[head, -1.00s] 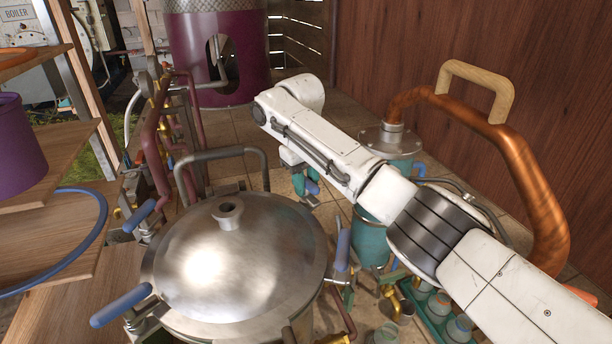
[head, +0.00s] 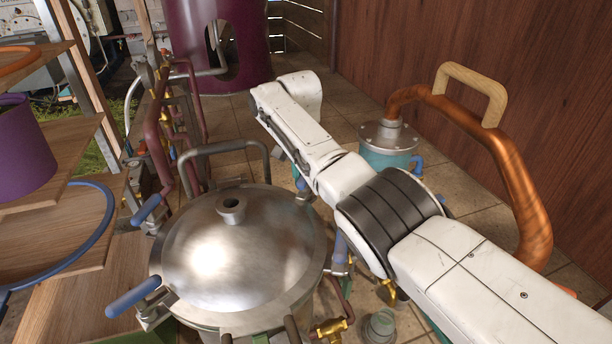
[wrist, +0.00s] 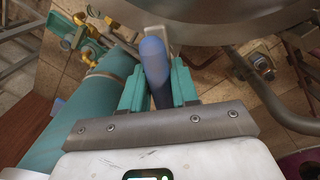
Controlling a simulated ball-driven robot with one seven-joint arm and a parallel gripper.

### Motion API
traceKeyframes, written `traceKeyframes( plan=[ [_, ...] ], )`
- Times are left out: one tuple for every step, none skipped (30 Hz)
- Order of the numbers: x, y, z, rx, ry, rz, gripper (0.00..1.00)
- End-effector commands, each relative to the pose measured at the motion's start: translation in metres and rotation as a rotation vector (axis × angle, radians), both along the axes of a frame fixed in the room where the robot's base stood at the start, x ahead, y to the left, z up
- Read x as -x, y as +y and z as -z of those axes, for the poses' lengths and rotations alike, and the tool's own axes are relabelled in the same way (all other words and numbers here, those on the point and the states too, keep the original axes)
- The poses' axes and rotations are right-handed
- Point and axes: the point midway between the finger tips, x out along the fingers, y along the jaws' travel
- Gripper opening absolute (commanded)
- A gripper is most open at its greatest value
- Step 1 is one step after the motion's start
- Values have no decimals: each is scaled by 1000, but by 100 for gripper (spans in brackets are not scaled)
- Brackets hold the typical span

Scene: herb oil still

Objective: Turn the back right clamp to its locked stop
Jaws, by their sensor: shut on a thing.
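The steel still pot with its domed lid (head: 235,250) stands in the middle of the head view. My gripper (wrist: 157,78) is shut on the blue handle of the back right clamp (wrist: 155,58), its teal fingers on either side. The handle runs up between the fingers to a metal link beside the pot wall (wrist: 225,25). In the head view, my arm hides most of the gripper and this clamp at the lid's back right edge. I cannot tell the clamp's exact angle.
Other blue-handled clamps stand at the front left (head: 133,297), back left (head: 146,209) and front right (head: 341,250) of the lid. A grey bar handle (head: 222,147) arches behind the lid. A copper pipe (head: 515,180) and teal vessel (head: 388,158) stand right.

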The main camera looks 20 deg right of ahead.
Motion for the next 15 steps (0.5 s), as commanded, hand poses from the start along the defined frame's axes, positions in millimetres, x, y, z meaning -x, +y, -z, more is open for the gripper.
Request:
traceKeyframes(
  plan=[
    [-2,2,0,-2,-7,41,0],
    [-2,2,0,-2,-7,68,0],
    [-2,2,0,-3,-6,103,0],
    [-2,2,-1,-3,-7,128,0],
    [-2,2,-1,-2,-8,153,0],
    [-2,2,-1,-2,-8,185,0],
    [-2,2,-1,-3,-7,208,0],
    [-2,2,-1,-2,-7,229,0],
    [-2,2,-1,-2,-8,257,0],
    [-2,2,-1,-2,-8,277,0],
    [-2,2,-1,-2,-8,295,0],
    [-2,2,-1,-2,-8,318,0],
    [-2,2,-1,-2,-9,334,0],
    [-2,2,-2,-2,-9,349,0],
    [-3,2,-2,-3,-9,367,0]
  ],
)
